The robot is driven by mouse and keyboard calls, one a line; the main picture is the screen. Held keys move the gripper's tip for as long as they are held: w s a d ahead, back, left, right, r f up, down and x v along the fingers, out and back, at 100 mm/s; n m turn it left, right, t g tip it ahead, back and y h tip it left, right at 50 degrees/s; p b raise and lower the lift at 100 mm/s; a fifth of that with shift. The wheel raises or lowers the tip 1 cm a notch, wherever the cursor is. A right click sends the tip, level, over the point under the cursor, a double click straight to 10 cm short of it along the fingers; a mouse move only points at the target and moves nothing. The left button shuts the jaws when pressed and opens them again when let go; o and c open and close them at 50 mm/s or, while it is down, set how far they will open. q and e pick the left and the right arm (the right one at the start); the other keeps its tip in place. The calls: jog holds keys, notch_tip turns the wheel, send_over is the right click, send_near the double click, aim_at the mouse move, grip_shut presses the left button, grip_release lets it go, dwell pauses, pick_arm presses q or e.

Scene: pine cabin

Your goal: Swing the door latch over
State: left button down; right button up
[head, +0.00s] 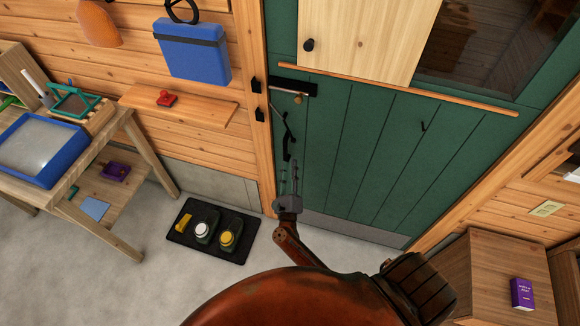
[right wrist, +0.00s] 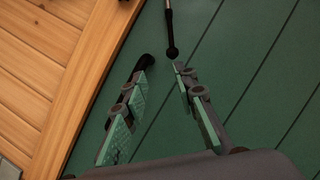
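The green door (head: 350,150) carries a black latch plate (head: 293,87) with a brass-coloured knob near its left edge. Below it a thin metal latch lever (head: 289,127) hangs tilted. In the right wrist view the lever (right wrist: 169,22) ends in a black ball, just beyond the right-hand fingertip; contact cannot be told. A dark curved piece (head: 287,149) sits just below the lever. My right gripper (head: 289,178) is below the latch, close to the door. In the right wrist view its fingers (right wrist: 163,82) are apart, with nothing seen held between them. My left gripper is out of view.
Black catches (head: 257,115) sit on the wooden door frame. A wooden rail (head: 400,90) crosses the door above. A small shelf (head: 190,107) with a red object is on the left wall. A black mat (head: 190,240) with several items lies on the floor. A cabinet (head: 480,270) stands right.

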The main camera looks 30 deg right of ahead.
jog(key=w+d+r+m+h, duration=0.1)
jog(key=w+d+r+m, duration=0.1)
jog(key=w+d+r, duration=0.2)
jog(key=shift+w+d+m+g+p, duration=0.35)
jog(key=shift+w+d, duration=0.25)
jog(key=shift+w, duration=0.25)
jog(key=c, duration=0.7)
jog(key=shift+o, duration=0.2)
jog(key=shift+d+r, duration=0.1)
